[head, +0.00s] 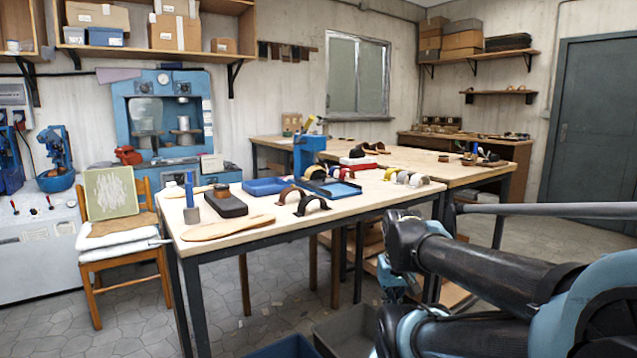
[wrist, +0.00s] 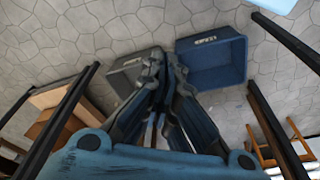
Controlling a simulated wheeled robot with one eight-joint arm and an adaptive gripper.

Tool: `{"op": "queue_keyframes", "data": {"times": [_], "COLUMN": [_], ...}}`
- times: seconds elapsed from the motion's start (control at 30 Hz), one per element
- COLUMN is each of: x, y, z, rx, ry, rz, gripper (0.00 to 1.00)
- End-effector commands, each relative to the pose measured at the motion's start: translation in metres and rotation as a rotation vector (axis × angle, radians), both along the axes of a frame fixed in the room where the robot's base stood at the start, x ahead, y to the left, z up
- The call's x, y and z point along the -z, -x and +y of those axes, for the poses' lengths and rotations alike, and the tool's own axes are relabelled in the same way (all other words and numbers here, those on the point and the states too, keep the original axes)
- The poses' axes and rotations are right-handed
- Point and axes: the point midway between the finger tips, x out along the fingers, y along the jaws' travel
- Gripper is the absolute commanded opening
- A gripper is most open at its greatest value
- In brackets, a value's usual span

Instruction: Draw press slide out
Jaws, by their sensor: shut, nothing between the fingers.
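A small blue bench press (head: 308,155) stands on the wooden worktable (head: 375,205). A dark flat slide with a blue plate (head: 338,189) lies at its front; how far it is drawn out I cannot tell. My gripper (wrist: 160,62) is shut and empty in the wrist view, pointing at the floor and bins. The press and slide are not in the wrist view, so the gripper is apart from them. In the head view my dark arm fills the lower right, and I cannot make out the fingertips clearly.
Sandal parts, a dark block (head: 226,204) and a blue tray (head: 265,186) crowd the tabletop. A grey bin (wrist: 125,75) and a blue bin (wrist: 212,62) stand on the floor. A chair (head: 115,250) is left of the table. A large blue machine (head: 135,112) stands behind.

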Motion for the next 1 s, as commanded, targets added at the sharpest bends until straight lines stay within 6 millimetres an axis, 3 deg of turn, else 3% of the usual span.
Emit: {"op": "queue_keyframes", "data": {"times": [0.3, 0.47, 0.67, 1.0], "x": [0.0, -0.015, -0.074, -0.19], "y": [0.0, 0.002, -0.044, -0.149], "z": [0.0, 0.001, 0.008, 0.028], "rx": [0.0, -0.004, -0.023, -0.063], "ry": [0.0, -0.001, -0.002, -0.004], "rz": [0.0, -0.015, -0.035, -0.08], "gripper": [0.02, 0.39, 0.41, 0.41]}}
